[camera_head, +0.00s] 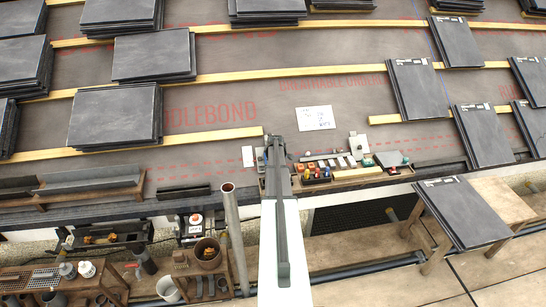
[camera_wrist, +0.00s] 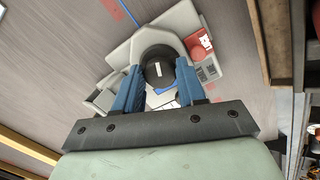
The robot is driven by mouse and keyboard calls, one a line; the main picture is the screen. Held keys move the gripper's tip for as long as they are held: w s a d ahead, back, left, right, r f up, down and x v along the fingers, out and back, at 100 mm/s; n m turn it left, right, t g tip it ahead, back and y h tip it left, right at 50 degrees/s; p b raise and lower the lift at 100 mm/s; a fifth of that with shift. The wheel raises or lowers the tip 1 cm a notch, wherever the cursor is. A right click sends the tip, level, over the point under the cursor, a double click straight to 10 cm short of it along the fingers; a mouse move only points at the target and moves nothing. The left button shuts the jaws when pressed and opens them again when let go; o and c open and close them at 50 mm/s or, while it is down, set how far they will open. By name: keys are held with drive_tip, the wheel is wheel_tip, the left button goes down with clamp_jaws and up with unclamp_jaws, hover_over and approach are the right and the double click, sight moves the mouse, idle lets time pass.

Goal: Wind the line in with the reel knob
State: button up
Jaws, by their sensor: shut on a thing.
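In the wrist view, the reel knob (camera_wrist: 157,70) is a round black part with a white mark, on a pale grey reel body (camera_wrist: 181,22). The blue fingers of my gripper (camera_wrist: 160,78) stand on both sides of the knob and are shut on it. A blue line (camera_wrist: 129,13) runs from the top edge toward the reel body. In the head view, my gripper (camera_head: 276,150) is over the left end of the tool tray, and my arm hides most of the reel.
The wooden tool tray (camera_head: 345,174) holds several small items right of my gripper. A red part (camera_wrist: 201,47) is close beside the reel. Slate stacks (camera_head: 115,113) and battens (camera_head: 225,76) cover the roof. A white sheet (camera_head: 316,118) lies on the membrane; a pipe (camera_head: 235,235) stands left of my arm.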

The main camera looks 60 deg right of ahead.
drive_tip(key=m, duration=0.5)
drive_tip(key=shift+m, duration=0.3)
drive_tip(key=m, duration=0.6)
drive_tip(key=shift+y, duration=0.3)
drive_tip(key=m, duration=0.5)
drive_tip(key=shift+m, duration=0.3)
drive_tip(key=m, duration=0.5)
drive_tip(key=shift+w+t, duration=0.1)
drive_tip(key=shift+t, duration=0.2)
drive_tip(key=shift+m, duration=0.4)
drive_tip(key=o, duration=1)
drive_tip(key=shift+o, duration=0.2)
drive_tip(key=shift+a, duration=0.1)
